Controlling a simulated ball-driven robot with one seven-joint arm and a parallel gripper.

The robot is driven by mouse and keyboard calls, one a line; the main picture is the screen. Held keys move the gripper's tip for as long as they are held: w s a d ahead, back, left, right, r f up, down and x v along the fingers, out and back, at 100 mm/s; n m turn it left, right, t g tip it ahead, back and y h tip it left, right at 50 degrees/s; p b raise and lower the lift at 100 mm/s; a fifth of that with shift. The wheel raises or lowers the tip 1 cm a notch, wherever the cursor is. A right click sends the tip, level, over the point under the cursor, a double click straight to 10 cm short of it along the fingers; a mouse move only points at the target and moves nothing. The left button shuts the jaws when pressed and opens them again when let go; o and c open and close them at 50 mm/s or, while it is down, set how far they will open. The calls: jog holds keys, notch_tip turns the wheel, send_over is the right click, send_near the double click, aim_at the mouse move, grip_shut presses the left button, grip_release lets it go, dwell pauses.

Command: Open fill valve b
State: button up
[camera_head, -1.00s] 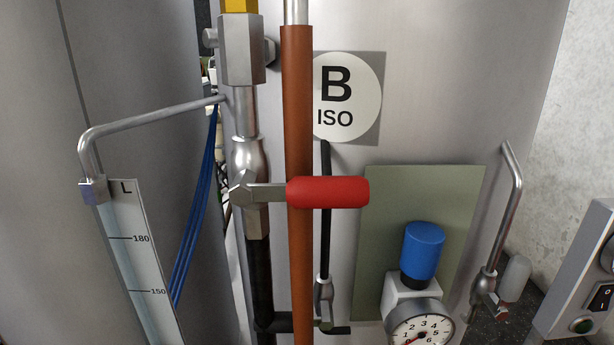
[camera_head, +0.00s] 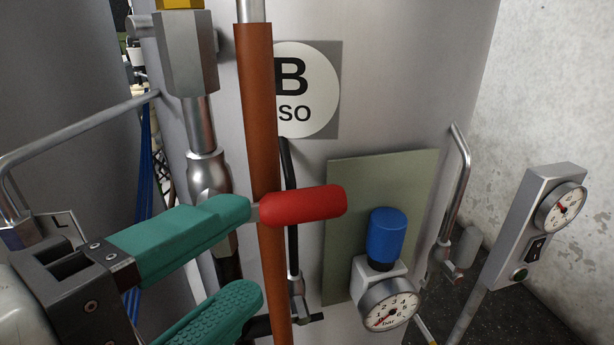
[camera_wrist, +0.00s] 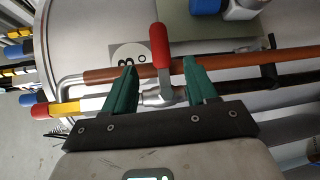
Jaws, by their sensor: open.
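A lever valve with a red handle (camera_head: 304,204) sits on a vertical metal pipe beside a round "B ISO" sign (camera_head: 307,90). The handle points sideways, across the pipe, in front of an orange-brown pipe (camera_head: 258,120). My gripper (camera_head: 252,250) is open at the lower left, with teal fingers. Its upper finger overlaps the lever's inner end and hides the valve body; contact cannot be told. In the wrist view the red handle (camera_wrist: 160,45) stands out between and beyond the two spread fingertips of my gripper (camera_wrist: 160,65). No label reading "fill valve b" shows.
Right of the handle are a blue cap (camera_head: 386,235) and a pressure gauge (camera_head: 389,304) before a green plate (camera_head: 345,225). A bent metal pipe (camera_head: 462,170) and a control box (camera_head: 530,228) stand further right. Blue cables (camera_head: 145,160) hang behind at left.

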aim_at(292, 217)
jog(key=p+x, duration=0.1)
jog(key=x, duration=0.9)
grip_shut()
dwell(0.4)
